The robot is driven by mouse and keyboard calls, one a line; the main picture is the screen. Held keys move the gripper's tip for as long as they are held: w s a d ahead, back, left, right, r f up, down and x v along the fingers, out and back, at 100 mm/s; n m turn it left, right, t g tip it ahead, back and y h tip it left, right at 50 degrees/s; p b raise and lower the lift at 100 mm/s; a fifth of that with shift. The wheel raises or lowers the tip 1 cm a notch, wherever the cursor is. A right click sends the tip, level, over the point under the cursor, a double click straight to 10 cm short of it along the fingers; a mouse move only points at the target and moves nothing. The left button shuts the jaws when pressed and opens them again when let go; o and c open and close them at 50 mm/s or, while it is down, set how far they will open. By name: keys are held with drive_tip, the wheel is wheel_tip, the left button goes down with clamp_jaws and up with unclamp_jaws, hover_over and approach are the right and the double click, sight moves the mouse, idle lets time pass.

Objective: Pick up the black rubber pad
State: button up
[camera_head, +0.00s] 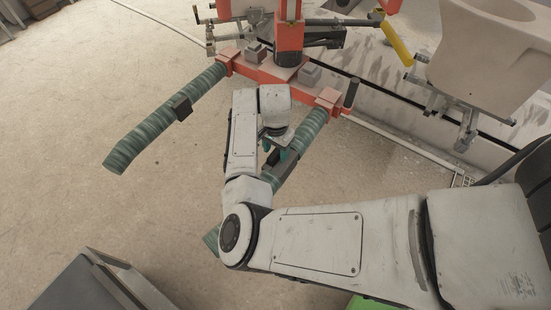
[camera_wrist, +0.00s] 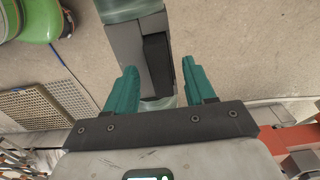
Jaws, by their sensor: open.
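A black rubber pad (camera_wrist: 157,66) sits on a dark grey block (camera_wrist: 125,45) fixed around a green-wrapped arm (camera_wrist: 128,8) of the orange frame. My gripper (camera_wrist: 159,68) is open, with its teal fingers on either side of the pad and block and nothing held. I cannot tell whether the fingers touch them. In the head view my gripper (camera_head: 276,153) is over the right green-wrapped arm, and my own wrist hides the pad there. A similar dark block (camera_head: 182,107) is on the left green-wrapped arm (camera_head: 145,132).
The orange frame (camera_head: 270,72) stands at the top with metal clamps. A pale ceramic-looking basin (camera_head: 488,45) hangs at the upper right. A dark grey box (camera_head: 85,285) is at the lower left. A green round object (camera_wrist: 35,18) and grid panels (camera_wrist: 30,105) show in the wrist view.

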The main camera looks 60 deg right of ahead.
drive_tip(key=shift+f, duration=0.1)
clamp_jaws()
idle(0.5)
